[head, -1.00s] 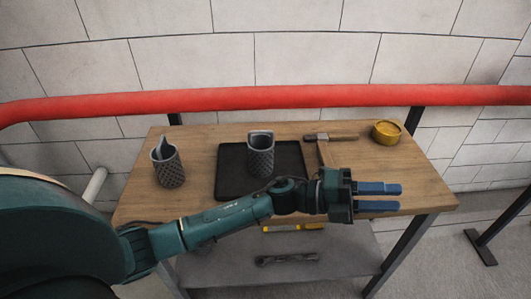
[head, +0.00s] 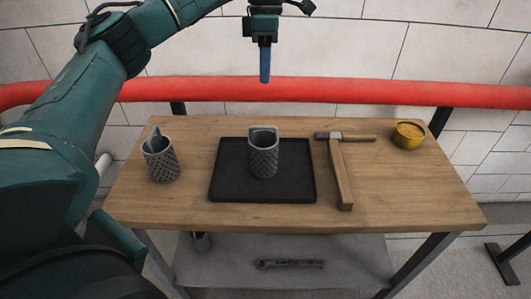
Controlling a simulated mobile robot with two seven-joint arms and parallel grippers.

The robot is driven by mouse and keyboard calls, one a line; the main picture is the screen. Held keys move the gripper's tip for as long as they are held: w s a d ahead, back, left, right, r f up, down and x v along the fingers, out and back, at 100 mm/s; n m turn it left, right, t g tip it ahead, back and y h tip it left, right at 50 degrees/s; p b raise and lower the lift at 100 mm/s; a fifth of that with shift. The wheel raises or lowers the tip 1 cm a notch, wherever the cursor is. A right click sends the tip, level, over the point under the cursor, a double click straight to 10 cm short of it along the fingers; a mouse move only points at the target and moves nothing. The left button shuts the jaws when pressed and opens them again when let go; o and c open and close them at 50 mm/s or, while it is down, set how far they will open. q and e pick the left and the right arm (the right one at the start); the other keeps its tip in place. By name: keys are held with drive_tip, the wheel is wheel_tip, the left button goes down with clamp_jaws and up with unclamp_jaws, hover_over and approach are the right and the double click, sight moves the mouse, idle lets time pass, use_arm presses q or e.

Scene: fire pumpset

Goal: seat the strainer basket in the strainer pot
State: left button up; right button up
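A grey, mesh-patterned strainer basket (head: 263,155) with a raised tab at its rim stands upright on a black tray in the middle of the bench. A similar grey mesh basket (head: 162,163) with a taller pointed tab stands on the bare wood at the left. My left gripper (head: 265,66) points down above the tray basket in the picture, apart from it. Its blue fingers overlap in this view, so their opening is hidden, and nothing shows held in them. I cannot make out a strainer pot for certain. My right gripper is not in view.
The black tray (head: 224,180) lies on the wooden bench (head: 400,195). A hammer (head: 341,175) lies right of it, with a round brass-coloured container (head: 408,135) at the back right. A red pipe (head: 350,91) runs behind. A wrench (head: 290,264) lies on the lower shelf.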

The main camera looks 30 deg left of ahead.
use_arm(q)
approach(264, 137)
drive_tip(key=f, duration=0.1)
drive_tip(key=s+f, duration=0.1)
drive_tip(key=f, duration=0.1)
drive_tip(key=shift+s+d+p, duration=0.35)
drive_tip(key=shift+s, duration=0.05)
drive_tip(key=shift+f, duration=0.55)
drive_tip(key=shift+c, duration=0.5)
drive_tip(key=shift+d, duration=0.1)
clamp_jaws()
drive_tip(key=shift+r, duration=0.1)
